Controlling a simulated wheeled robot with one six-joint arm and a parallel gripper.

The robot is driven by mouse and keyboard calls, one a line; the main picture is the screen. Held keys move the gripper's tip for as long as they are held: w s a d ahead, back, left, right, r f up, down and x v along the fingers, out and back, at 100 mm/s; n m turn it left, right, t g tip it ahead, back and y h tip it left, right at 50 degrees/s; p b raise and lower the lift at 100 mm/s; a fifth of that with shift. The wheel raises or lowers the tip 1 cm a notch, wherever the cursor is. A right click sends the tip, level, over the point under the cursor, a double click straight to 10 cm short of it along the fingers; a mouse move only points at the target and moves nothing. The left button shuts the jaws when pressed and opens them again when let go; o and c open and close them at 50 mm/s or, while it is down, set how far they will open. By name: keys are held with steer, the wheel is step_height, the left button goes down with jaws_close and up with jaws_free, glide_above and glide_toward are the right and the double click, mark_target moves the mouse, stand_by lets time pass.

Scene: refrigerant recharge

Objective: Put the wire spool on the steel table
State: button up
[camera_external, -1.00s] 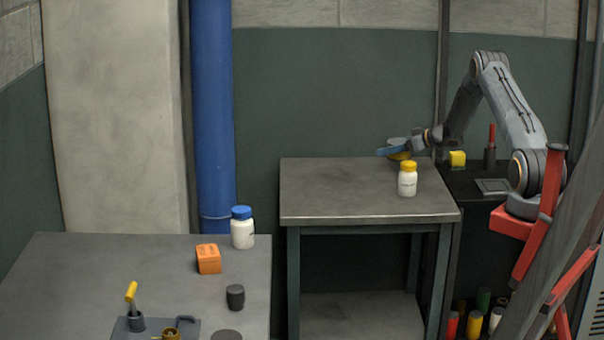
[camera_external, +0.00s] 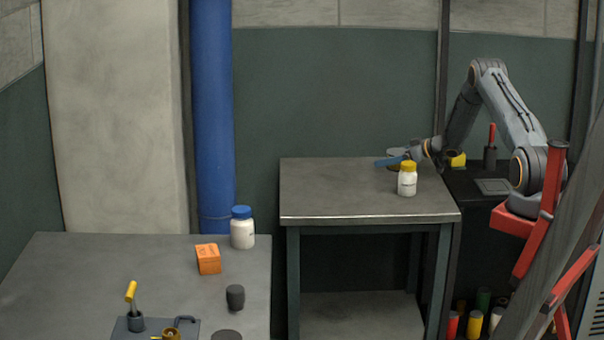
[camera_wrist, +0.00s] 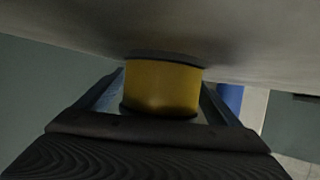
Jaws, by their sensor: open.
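The wire spool, with a yellow middle and dark flanges, sits between my gripper's fingers in the wrist view (camera_wrist: 162,87). Its lower flange appears to touch the grey steel table's top (camera_wrist: 60,32), which fills the upper part of that view. In the external view the spool (camera_external: 394,166) is at the back right of the steel table (camera_external: 325,195), mostly hidden by my gripper (camera_external: 393,160) and the white bottle. My gripper is open, with one finger on each side of the spool.
A white bottle with a yellow cap (camera_external: 407,181) stands just in front of the spool. A black stand (camera_external: 468,183) with a yellow block (camera_external: 457,159) is to the right. The steel table's left half is clear. Another table (camera_external: 110,265) holds several items.

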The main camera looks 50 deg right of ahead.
steer(key=shift+s+r, duration=0.1)
steer(key=shift+r, duration=0.15)
steer(key=b+v, duration=0.1)
steer(key=v, duration=1)
steer(key=shift+s+d+b, duration=0.1)
steer(key=shift+s+b, duration=0.2)
steer(key=shift+s, duration=0.15)
